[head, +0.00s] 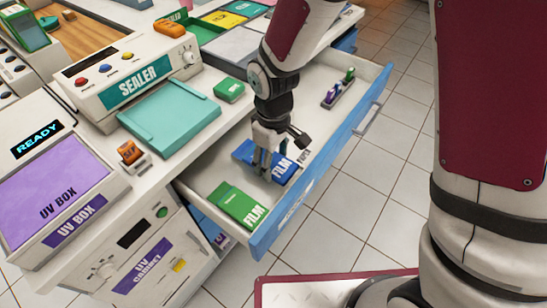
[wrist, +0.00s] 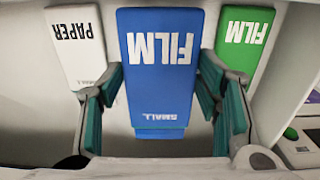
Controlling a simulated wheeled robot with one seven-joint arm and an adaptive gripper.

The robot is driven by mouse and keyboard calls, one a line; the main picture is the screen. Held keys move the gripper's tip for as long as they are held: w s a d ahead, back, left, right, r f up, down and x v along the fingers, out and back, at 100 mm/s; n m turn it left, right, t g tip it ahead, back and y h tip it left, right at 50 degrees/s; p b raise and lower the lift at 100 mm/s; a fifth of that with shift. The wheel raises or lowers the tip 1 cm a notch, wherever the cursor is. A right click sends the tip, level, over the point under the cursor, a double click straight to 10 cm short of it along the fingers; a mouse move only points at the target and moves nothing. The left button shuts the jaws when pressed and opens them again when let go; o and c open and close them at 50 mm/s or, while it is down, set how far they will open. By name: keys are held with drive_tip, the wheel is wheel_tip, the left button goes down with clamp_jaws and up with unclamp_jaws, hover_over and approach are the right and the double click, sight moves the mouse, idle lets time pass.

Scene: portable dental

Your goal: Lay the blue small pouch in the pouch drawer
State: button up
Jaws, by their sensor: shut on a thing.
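The blue small film pouch (head: 244,152) is in the open pouch drawer (head: 287,214), between a green film pouch (head: 237,205) and a white paper pouch (head: 304,157). My gripper (head: 266,168) reaches down into the drawer and is shut on the blue pouch. In the wrist view the blue pouch (wrist: 160,75) lies between my fingers (wrist: 160,98), its print upside down. A second blue strip shows below its lower edge; I cannot tell whether it is another pouch. The white pouch (wrist: 78,45) is on the left and the green pouch (wrist: 243,40) on the right.
The drawer also holds a small rack (head: 339,88) with purple and green items at its far end. Above the drawer, the counter carries a sealer (head: 125,70), a teal tray (head: 168,115), a green box (head: 229,90) and a UV box (head: 50,190). Tiled floor lies beyond the drawer front.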

drive_tip(key=shift+f+b, duration=2.45)
drive_tip(key=shift+f, duration=0.8)
drive_tip(key=shift+f, duration=0.2)
drive_tip(key=o, duration=1.2)
drive_tip(key=shift+o, duration=0.2)
drive_tip(key=shift+r, duration=0.1)
wheel_tip(320, 180, up, 12)
drive_tip(key=shift+f, duration=0.1)
